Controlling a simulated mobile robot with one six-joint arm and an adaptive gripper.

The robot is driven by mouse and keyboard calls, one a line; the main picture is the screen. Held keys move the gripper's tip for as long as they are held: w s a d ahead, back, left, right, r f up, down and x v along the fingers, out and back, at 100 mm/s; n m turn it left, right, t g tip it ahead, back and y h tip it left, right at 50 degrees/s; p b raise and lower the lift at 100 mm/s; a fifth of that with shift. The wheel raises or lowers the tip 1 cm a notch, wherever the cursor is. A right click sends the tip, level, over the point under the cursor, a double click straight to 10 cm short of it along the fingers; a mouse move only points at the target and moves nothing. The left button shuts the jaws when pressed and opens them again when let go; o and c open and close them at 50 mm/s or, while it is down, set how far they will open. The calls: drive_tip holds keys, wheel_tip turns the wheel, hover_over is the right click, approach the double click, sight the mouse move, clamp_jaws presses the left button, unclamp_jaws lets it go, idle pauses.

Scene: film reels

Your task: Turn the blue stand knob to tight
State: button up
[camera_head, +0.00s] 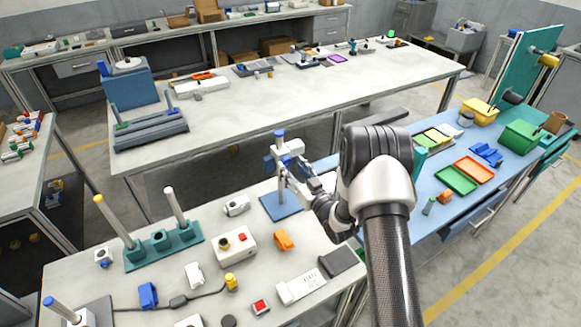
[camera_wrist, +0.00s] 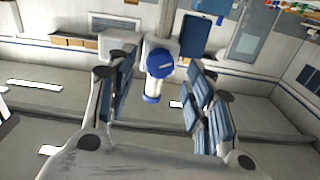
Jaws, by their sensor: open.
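A stand with a blue base plate (camera_head: 282,207) and a white post stands at the near table's back right edge. The post has a blue top (camera_head: 279,134) and a blue part at its left side. My gripper (camera_head: 288,172) is beside the post in the head view. In the wrist view a round blue knob (camera_wrist: 160,63) with a thin pale line across its face shows between the two spread fingers. A white stem with a blue ring (camera_wrist: 152,98) shows just below it. My gripper (camera_wrist: 163,82) is open, with visible gaps on both sides of the knob. Finger contact is not visible.
A white box with a red button (camera_head: 236,246), an orange part (camera_head: 284,240) and a teal rack with posts (camera_head: 165,246) are on the near table. A blue-topped bench (camera_head: 415,195) with trays is at right. A long table (camera_head: 300,95) is behind.

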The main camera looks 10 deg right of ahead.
drive_tip(key=shift+x, duration=1)
drive_tip(key=c, duration=1.1)
